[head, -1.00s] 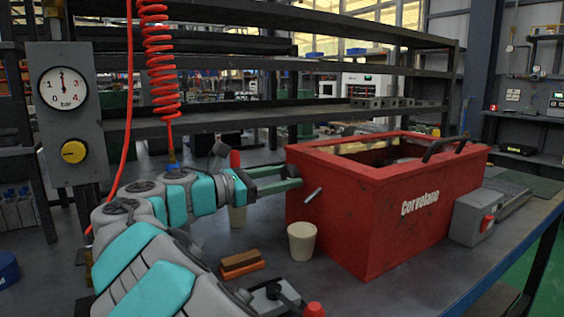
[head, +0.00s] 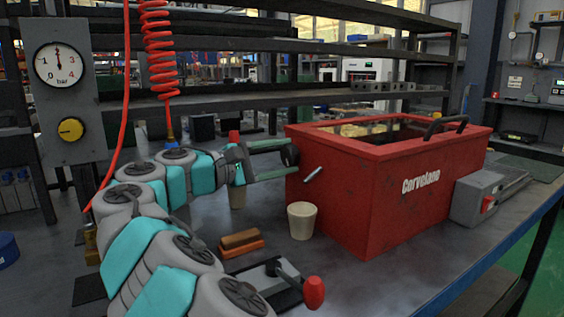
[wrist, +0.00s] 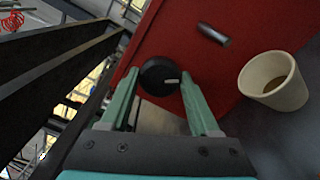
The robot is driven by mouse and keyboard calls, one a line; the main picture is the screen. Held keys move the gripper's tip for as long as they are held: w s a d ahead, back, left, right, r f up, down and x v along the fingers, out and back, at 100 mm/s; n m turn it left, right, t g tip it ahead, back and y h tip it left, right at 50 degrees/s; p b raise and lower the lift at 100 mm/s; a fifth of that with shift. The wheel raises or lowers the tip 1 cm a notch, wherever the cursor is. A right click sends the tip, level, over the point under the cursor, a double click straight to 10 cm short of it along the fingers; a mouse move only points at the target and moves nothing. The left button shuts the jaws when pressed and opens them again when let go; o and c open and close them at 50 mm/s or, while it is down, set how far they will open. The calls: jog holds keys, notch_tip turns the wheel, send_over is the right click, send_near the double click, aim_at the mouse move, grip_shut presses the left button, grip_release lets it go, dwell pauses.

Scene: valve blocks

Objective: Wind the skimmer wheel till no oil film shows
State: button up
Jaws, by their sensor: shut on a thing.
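The red tank (head: 400,195) marked "Corvelane" stands on the bench, open at the top. Its inside (head: 375,128) shows dark and yellowish patches; I cannot tell film from reflection. The black skimmer wheel (head: 291,155) is on the tank's left end. My gripper (head: 284,160) is shut on this wheel. In the wrist view, the black wheel (wrist: 160,75), with a pale mark on its face, sits between the green fingers of my gripper (wrist: 160,84).
A wood-and-orange brush (head: 240,243) lies left of the cup. A lever with a red knob (head: 314,292) is at the front. A grey switch box (head: 489,195) stands right of the tank. A pressure gauge (head: 58,64) and red coiled hose (head: 160,55) are at left.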

jog(key=shift+m, duration=0.8)
jog(key=o, duration=1.3)
jog(key=shift+o, duration=0.2)
jog(key=shift+s+a+r, duration=0.1)
jog(key=shift+s+a, duration=0.25)
jog(key=shift+a, duration=0.1)
jog(key=p+v, duration=0.2)
jog(key=v, duration=0.4)
jog(key=shift+s+a+p, duration=0.25)
jog(key=shift+a+p, duration=0.05)
